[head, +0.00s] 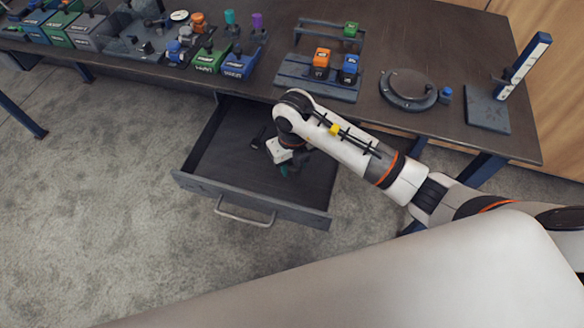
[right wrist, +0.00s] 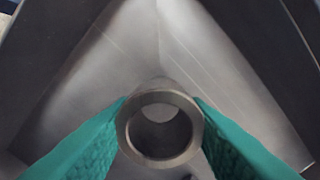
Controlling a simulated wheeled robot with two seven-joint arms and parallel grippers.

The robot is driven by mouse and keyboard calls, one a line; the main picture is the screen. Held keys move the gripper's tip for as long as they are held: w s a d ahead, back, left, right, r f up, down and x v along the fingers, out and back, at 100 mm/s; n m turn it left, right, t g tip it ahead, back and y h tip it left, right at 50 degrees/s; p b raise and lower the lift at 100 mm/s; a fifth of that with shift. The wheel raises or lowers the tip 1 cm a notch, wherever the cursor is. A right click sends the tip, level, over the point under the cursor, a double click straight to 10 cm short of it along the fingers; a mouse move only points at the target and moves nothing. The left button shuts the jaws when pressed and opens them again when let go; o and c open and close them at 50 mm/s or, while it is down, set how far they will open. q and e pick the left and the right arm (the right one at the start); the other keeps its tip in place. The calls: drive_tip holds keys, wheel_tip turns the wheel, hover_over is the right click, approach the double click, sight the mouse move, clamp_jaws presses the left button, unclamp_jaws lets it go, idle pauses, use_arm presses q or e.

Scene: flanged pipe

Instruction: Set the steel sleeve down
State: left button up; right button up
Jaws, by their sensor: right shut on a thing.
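My right gripper (head: 285,172) reaches down into the open drawer (head: 217,150) under the workbench. In the right wrist view its two green fingertips (right wrist: 160,135) are shut on the steel sleeve (right wrist: 160,148), a short grey metal tube seen end-on with its round bore open towards the camera. Behind the sleeve the drawer's floor and corner walls show. Whether the sleeve touches the drawer floor I cannot tell. In the head view the sleeve is hidden by my gripper and wrist. My left gripper is not in view.
The drawer's front panel (head: 250,203) and handle face the room. The bench (head: 425,60) holds labelled bins, a block rack (head: 318,77), a round flange (head: 408,90) and an upright gauge (head: 522,66).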

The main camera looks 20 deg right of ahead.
sight(293, 171)
wheel_tip(293, 171, down, 4)
drive_tip(key=shift+r, duration=0.2)
drive_tip(key=shift+f, duration=0.2)
drive_tip(key=o, duration=1.2)
drive_tip(key=shift+r, duration=0.1)
drive_tip(key=shift+r, duration=0.25)
wheel_tip(293, 171, up, 12)
drive_tip(key=shift+f, duration=0.15)
